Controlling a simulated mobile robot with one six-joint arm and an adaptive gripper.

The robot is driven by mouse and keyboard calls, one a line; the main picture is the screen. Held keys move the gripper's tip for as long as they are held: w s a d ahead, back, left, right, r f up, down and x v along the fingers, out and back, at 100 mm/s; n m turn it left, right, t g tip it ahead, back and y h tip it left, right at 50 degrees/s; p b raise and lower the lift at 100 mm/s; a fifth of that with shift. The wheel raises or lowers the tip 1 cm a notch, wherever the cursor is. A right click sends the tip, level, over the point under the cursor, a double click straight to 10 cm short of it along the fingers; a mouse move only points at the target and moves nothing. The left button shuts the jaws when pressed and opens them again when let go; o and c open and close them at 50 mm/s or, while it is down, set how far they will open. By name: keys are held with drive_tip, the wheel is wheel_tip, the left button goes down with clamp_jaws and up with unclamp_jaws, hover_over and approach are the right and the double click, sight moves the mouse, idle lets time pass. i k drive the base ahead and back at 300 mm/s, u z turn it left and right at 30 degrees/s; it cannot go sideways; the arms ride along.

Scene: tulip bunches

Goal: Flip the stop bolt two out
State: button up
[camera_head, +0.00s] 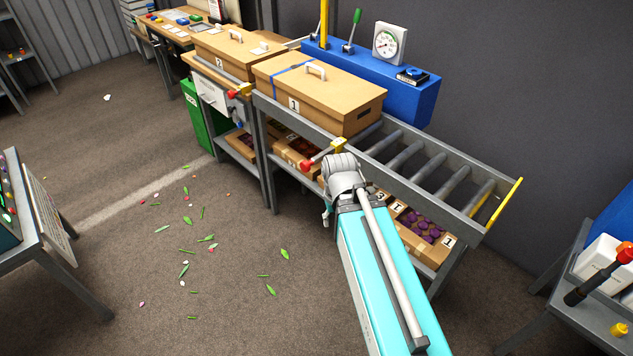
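Two stop bolts sit on the front rail of the roller conveyor, each with a red knob and a yellow block. The farther stop bolt (238,92) is at the rail below the box marked 2 (222,52). The nearer stop bolt (309,164) is below the box marked 1 (300,85), its red knob sticking out toward the aisle. No number on either bolt is readable. My cyan arm reaches up from the lower right, its grey joint close to the nearer bolt in the picture. My gripper's fingers are not visible.
Bare rollers (435,178) fill the conveyor's right end. A blue housing (405,90) behind carries levers and a dial (389,43). Flower crates (425,235) stand underneath. A green bin (195,115) is at left. Petals and leaves litter the open floor. Tables stand at both sides.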

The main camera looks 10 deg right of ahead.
sight(325, 154)
drive_tip(key=u, duration=0.05)
drive_tip(key=k, duration=1)
drive_tip(key=z, duration=0.6)
drive_tip(key=i, duration=1.45)
drive_tip(key=u, duration=0.05)
